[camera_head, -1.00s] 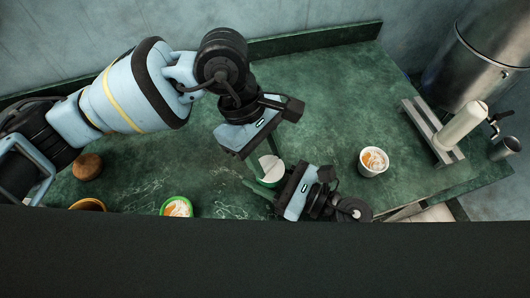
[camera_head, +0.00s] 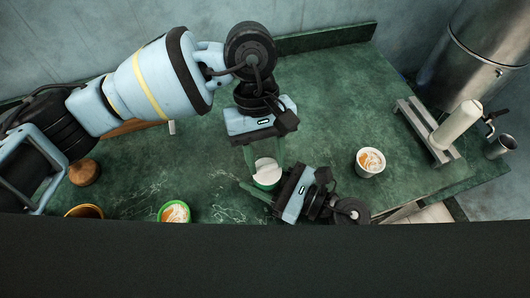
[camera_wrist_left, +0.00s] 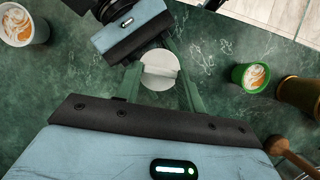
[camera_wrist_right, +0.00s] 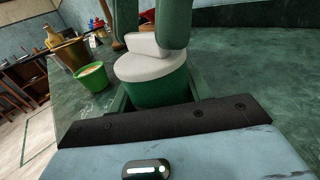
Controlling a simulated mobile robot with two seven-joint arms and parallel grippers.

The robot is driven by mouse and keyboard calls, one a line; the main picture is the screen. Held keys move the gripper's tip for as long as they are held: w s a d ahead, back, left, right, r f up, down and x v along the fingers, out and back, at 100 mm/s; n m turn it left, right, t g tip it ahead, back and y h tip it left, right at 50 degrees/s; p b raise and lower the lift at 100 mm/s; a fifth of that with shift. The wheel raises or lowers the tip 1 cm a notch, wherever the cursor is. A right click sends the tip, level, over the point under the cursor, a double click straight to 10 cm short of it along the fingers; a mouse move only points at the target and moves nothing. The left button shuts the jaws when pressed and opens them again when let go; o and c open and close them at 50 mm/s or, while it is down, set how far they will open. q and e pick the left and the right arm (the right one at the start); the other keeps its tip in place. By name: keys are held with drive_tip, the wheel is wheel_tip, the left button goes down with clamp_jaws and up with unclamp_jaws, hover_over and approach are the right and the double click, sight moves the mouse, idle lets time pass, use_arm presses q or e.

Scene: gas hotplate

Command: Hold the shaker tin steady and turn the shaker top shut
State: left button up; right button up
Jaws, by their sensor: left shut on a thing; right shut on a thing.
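The shaker is a green tin (camera_wrist_right: 158,92) with a white top (camera_wrist_right: 150,65) that has a raised grip. It stands upright on the green counter, and its top also shows in the head view (camera_head: 265,168). My left gripper (camera_head: 265,160) reaches in from above, its green fingers shut on the white top. My right gripper (camera_head: 262,186) comes in low from the side and is shut on the tin's body. In the left wrist view the top (camera_wrist_left: 159,70) lies between the fingers. Its seam with the tin is partly hidden.
A white cup (camera_head: 370,162) stands to the right, and a green cup (camera_head: 174,212) to the left. A brown bowl (camera_head: 86,211) and a round wooden object (camera_head: 84,172) are at far left. A lever press (camera_head: 440,140) and steel urn (camera_head: 475,65) stand at right.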

idle(0.4)
use_arm(q)
drive_tip(key=o, duration=1)
drive_tip(key=v, duration=1.2)
drive_tip(key=shift+s, duration=0.1)
use_arm(e)
drive_tip(key=o, duration=1.1)
drive_tip(key=v, duration=1.2)
